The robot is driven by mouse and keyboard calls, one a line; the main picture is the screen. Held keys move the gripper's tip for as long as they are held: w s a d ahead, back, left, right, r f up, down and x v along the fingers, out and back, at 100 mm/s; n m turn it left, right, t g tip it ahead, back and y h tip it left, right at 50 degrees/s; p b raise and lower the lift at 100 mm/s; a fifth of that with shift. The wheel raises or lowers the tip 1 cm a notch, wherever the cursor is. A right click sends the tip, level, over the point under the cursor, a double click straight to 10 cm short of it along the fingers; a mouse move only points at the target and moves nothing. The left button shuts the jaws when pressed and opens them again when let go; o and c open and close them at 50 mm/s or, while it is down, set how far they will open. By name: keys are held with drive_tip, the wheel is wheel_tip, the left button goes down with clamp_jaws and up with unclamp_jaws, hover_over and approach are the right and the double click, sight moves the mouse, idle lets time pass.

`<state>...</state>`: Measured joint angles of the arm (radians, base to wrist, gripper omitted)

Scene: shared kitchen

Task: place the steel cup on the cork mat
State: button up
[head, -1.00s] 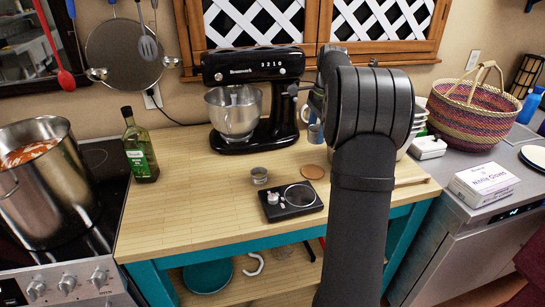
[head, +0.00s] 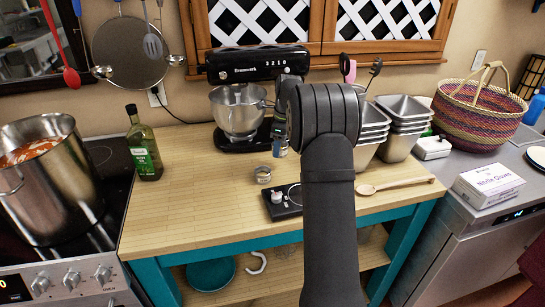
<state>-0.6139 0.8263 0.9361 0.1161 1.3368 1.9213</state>
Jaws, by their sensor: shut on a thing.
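A small grey metal cup (head: 263,174), which looks like the steel cup, stands on the wooden worktop behind the scale. My gripper (head: 280,146) is over the worktop in front of the mixer, above and slightly right of that cup and apart from it in the picture. My arm hides part of the gripper. It is shut on a small blue-grey thing (head: 280,151), too small and covered to make out clearly. The cork mat is hidden behind my arm.
A black scale (head: 281,205) lies in front of the cup. The stand mixer (head: 238,110) is behind, an oil bottle (head: 144,145) at left. Steel containers (head: 403,125) and a wooden spoon (head: 395,186) are at right. The worktop's left middle is clear.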

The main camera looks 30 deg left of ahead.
sight(272, 165)
drive_tip(key=a+f, duration=0.1)
drive_tip(key=a, duration=0.1)
drive_tip(key=shift+s+a+f, duration=0.15)
drive_tip(key=shift+a+f, duration=0.2)
drive_tip(key=shift+f, duration=1.95)
drive_tip(key=shift+f, duration=0.1)
drive_tip(key=o, duration=1.1)
drive_tip(key=shift+o, duration=0.5)
drive_tip(key=r, duration=0.4)
drive_tip(key=d+r, duration=0.1)
drive_tip(key=r, duration=0.7)
drive_tip(key=shift+d+r, duration=0.1)
drive_tip(key=shift+d, duration=0.1)
